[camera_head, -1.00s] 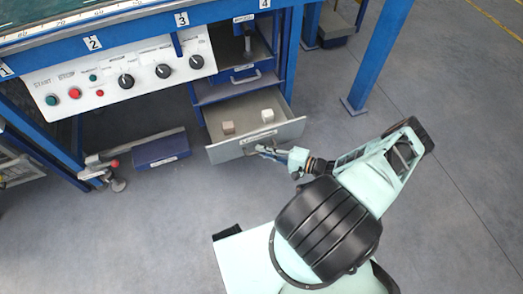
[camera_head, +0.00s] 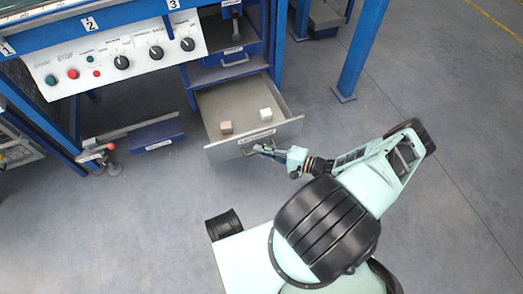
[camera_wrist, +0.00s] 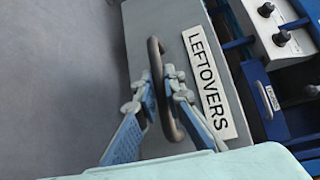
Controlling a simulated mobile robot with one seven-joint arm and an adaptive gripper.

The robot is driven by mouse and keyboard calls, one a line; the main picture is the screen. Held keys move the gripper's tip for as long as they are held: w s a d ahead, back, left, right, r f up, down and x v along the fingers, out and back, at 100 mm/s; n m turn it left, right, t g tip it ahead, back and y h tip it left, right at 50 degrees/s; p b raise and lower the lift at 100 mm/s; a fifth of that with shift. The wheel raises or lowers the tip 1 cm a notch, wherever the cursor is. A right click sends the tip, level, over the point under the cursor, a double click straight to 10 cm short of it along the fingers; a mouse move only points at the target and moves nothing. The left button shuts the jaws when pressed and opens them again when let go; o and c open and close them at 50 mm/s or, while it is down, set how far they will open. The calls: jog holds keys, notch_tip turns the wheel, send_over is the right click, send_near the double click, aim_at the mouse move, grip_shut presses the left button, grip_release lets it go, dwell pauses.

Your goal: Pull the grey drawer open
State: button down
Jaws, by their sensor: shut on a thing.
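The grey drawer (camera_head: 222,152) stands pulled well out of the blue bench in the head view. It holds a brown block (camera_head: 226,127) and a white block (camera_head: 266,114). My gripper (camera_head: 258,149) is at its front, to the right of the middle. In the wrist view the drawer front (camera_wrist: 140,22) carries a "LEFTOVERS" label (camera_wrist: 209,82) and a dark curved handle (camera_wrist: 158,70). My gripper (camera_wrist: 163,92) has one finger on each side of this handle and is shut on it.
A blue drawer with a handle (camera_head: 236,62) sits above the grey one. A blue box (camera_head: 156,135) lies low at the left, near a red-tipped lever (camera_head: 108,148). A blue leg (camera_head: 362,50) stands at the right.

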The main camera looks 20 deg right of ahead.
jog(key=shift+d, duration=0.15)
jog(key=c, duration=2)
grip_release()
